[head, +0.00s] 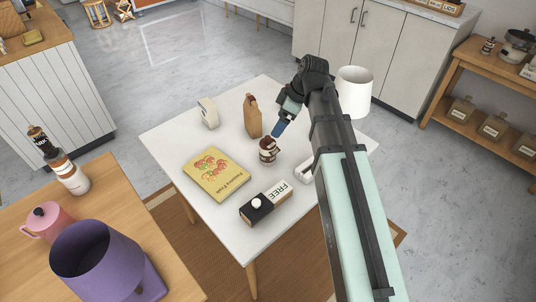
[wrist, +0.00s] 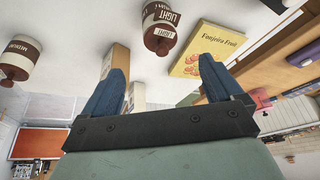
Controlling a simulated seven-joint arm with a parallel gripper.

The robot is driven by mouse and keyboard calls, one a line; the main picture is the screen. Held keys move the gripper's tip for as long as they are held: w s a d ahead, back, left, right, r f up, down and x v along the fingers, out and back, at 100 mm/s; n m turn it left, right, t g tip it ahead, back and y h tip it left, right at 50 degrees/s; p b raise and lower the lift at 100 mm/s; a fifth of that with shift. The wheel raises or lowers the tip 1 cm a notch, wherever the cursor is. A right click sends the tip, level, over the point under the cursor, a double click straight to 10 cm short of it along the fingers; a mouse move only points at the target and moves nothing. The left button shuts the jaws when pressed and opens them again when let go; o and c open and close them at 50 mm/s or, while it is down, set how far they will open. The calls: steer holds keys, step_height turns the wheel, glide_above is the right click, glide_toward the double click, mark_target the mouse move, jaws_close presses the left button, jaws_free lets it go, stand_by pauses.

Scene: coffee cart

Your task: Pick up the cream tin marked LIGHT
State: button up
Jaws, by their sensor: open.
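The cream tin marked LIGHT (wrist: 160,32) has a brown band and dark parts, and appears upside down in the wrist view. It lies beyond my open fingertips, roughly in line with the gap between them. In the head view, a brown-and-white tin (head: 267,155), apparently the same one, stands upright on the white table (head: 225,140). My gripper (head: 278,130) is just above and behind it, its blue fingers pointing down toward it. In the wrist view, my gripper (wrist: 161,75) is empty, with nothing between its fingers.
A second cream-and-brown tin (wrist: 18,60) is at the wrist view's left; its lettering is inverted. A yellow book (head: 216,173), a black-and-cream box marked FREE (head: 266,203), a brown upright pack (head: 253,117) and a white item (head: 208,113) share the table. My arm partly hides its right side.

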mark_target(269, 142)
steer(key=shift+n, duration=0.4)
steer(key=x, duration=0.8)
steer(key=shift+f, duration=0.3)
steer(key=shift+x, duration=2.6)
steer(key=shift+s+d+f, duration=0.1)
steer(key=shift+d, duration=0.05)
steer(key=c, duration=1.3)
